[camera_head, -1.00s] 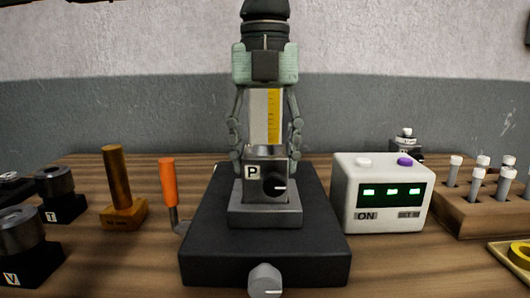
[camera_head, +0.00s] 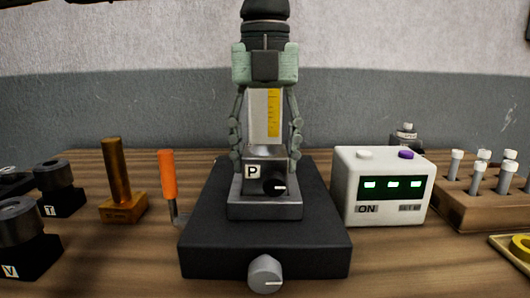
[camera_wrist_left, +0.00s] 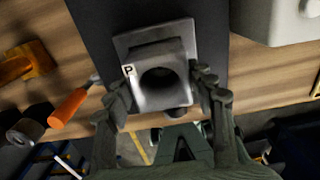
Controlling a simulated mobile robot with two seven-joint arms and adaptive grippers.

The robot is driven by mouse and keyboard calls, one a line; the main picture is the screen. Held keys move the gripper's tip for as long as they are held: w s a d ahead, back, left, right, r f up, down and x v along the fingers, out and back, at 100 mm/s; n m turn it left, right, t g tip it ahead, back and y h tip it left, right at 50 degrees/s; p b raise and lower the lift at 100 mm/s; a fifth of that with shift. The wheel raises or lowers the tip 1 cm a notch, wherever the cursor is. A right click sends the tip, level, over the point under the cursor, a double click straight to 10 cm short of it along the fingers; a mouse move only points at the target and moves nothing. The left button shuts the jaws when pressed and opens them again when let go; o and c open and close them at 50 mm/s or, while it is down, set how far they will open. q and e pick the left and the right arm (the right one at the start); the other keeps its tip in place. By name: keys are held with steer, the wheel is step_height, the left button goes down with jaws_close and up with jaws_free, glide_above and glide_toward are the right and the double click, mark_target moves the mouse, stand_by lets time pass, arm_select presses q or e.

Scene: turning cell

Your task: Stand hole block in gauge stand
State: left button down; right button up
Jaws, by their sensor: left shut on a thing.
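The hole block (camera_head: 264,158) is grey metal with a P label and a dark round feature with a white mark on its front. The left wrist view shows a round hole in the block (camera_wrist_left: 143,97). My left gripper (camera_head: 265,165) comes down from above, its fingers shut on the block's two sides. The gauge stand (camera_head: 215,250) is a black base with a raised grey plate and a grey front knob. The block is upright over the grey plate; I cannot tell whether it fully rests there. A pale panel with a yellow scale shows between the fingers. My right gripper is not in view.
A white box (camera_head: 350,190) with green displays stands close right of the stand. An orange-handled tool (camera_head: 168,175) and a wooden stamp-like piece (camera_head: 117,170) are left. Black holders (camera_head: 62,200) stand farther left. A wooden rack (camera_head: 460,205) with vials is at right.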

arm_select(q)
steer(key=c, duration=0.6)
jaws_free()
steer(key=shift+r, duration=0.2)
steer(key=shift+o, duration=0.6)
steer(key=shift+f, duration=0.25)
step_height(320, 180, up, 12)
steer(key=shift+r, duration=0.15)
